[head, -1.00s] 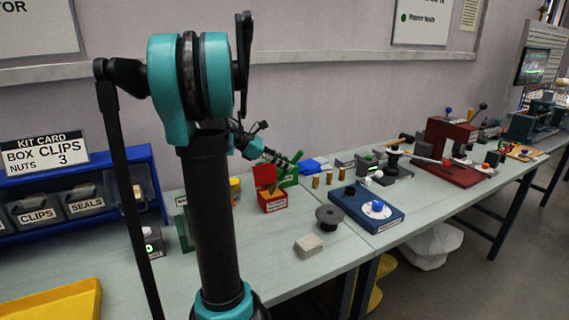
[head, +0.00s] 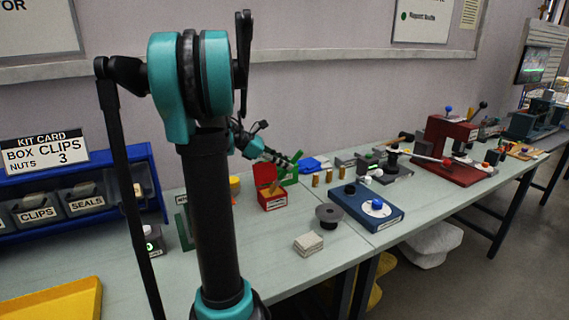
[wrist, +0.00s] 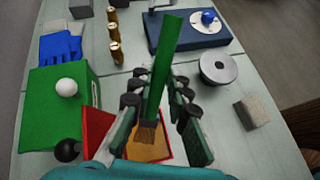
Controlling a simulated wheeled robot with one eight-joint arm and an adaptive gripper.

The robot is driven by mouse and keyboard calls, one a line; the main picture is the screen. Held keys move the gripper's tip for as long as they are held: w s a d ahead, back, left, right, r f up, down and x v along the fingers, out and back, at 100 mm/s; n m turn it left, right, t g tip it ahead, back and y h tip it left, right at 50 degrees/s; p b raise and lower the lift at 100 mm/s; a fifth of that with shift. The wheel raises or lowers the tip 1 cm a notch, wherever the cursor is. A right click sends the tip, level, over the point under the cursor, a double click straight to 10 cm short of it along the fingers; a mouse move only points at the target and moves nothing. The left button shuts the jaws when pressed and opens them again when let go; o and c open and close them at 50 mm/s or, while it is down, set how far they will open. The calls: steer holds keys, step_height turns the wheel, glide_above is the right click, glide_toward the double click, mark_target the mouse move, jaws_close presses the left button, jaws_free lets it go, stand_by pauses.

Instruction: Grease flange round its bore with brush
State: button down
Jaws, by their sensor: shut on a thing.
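My gripper (wrist: 158,104) is shut on the brush, whose long green handle (wrist: 165,62) stands up between the fingers. The brush's brown bristles (wrist: 146,135) point down over the open red pot (wrist: 97,127) with amber grease (wrist: 150,148) inside. I cannot tell whether they touch the grease. In the head view the red pot (head: 273,203) shows with its lid raised, and the gripper is small and partly hidden there. The flange, a dark grey disc with a hub and bore (wrist: 218,67), lies on the table apart from the gripper; it also shows in the head view (head: 329,216).
A pale block (wrist: 251,112) lies beside the flange. A blue plate with a white dial and blue knob (wrist: 207,20) stands behind it. Several brass cylinders (wrist: 114,36) stand in a row. A green box with a white ball (wrist: 66,88) is left of the pot.

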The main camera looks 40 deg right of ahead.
mark_target(298, 151)
steer(key=shift+r, duration=0.1)
steer(key=shift+r, duration=3.4)
